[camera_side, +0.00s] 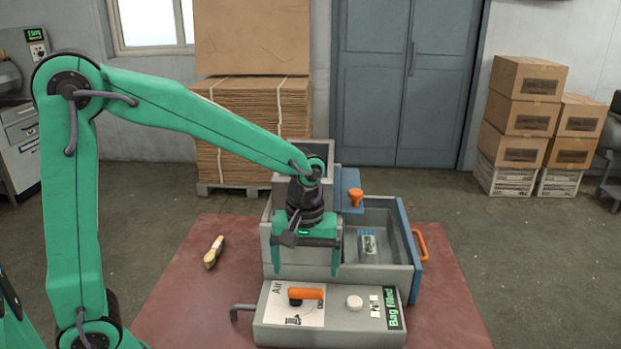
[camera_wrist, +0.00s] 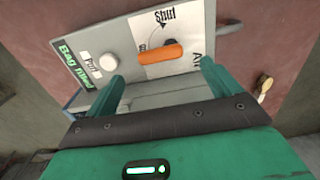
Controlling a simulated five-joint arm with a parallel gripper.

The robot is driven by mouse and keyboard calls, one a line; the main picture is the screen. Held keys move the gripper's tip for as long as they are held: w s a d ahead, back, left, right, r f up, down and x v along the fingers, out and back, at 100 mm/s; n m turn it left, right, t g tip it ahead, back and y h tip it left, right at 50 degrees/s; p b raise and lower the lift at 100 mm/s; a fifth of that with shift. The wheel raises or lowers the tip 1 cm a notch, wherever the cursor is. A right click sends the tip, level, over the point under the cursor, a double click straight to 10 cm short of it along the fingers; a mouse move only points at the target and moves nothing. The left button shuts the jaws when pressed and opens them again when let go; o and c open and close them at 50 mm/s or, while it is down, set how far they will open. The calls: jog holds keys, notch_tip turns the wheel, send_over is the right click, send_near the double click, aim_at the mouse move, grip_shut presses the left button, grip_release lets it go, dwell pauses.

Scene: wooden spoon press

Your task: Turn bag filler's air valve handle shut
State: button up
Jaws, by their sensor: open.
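The orange air valve handle (camera_side: 307,293) lies crosswise on a white panel (camera_side: 276,306) marked "Air", on top of a low grey box (camera_side: 262,330). In the side view its free end points right, away from the dark hub. The wrist view shows the handle (camera_wrist: 160,54) too, with a curved arrow and the word "Shut" (camera_wrist: 166,16) beyond it; the handle is not turned to that word. A small mark by its free end is partly hidden. My gripper (camera_side: 305,268) is open and empty above and behind the handle. Its fingers (camera_wrist: 162,72) are apart, not touching the handle.
A wooden-handled brush-like item (camera_side: 214,251) lies on the red table (camera_side: 175,300), otherwise clear at left.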

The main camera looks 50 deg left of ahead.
aim_at(305, 290)
jog(key=shift+f, duration=2.85)
jog(key=c, duration=1)
